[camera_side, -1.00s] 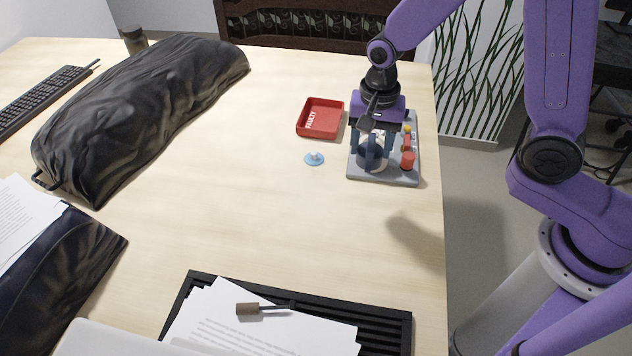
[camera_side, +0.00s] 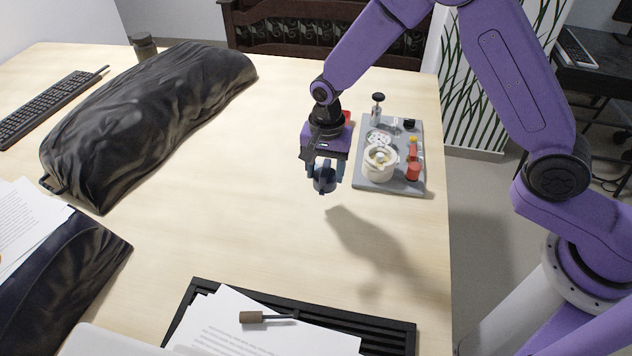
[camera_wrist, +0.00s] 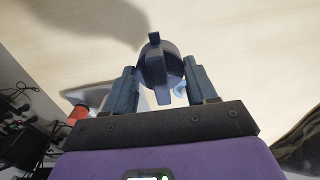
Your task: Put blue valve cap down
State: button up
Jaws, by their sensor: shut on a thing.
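The blue valve cap (camera_side: 324,181) is a dark blue round piece with a raised crossbar. My gripper (camera_side: 326,171) is shut on it and holds it above the bare table, left of the grey board (camera_side: 400,184). In the wrist view the cap (camera_wrist: 153,68) sits between the two fingers of my gripper (camera_wrist: 162,84). The white round body (camera_side: 380,166) on the board stands uncovered, with a pale centre showing.
A small light blue piece (camera_wrist: 180,91) shows partly behind a finger. The board carries red parts (camera_side: 413,170) and a black-knobbed post (camera_side: 378,98). Left of my gripper stretches bare table, up to a black bag (camera_side: 140,120).

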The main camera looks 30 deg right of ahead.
aim_at(317, 171)
jog(key=shift+w+a+f, duration=0.2)
jog(key=shift+w+f, duration=0.3)
jog(key=shift+f, duration=0.15)
jog(key=shift+w+a+f, duration=0.2)
jog(key=shift+w+f, duration=0.25)
jog(key=shift+f, duration=0.15)
jog(key=shift+w+f, duration=0.15)
jog(key=shift+f, duration=1.55)
jog(key=shift+f, duration=0.25)
jog(key=o, duration=0.9)
jog(key=shift+a+f, duration=0.1)
jog(key=shift+o, duration=0.2)
notch_tip(317, 171, up, 12)
jog(key=shift+r, duration=0.4)
jog(key=shift+r, duration=0.1)
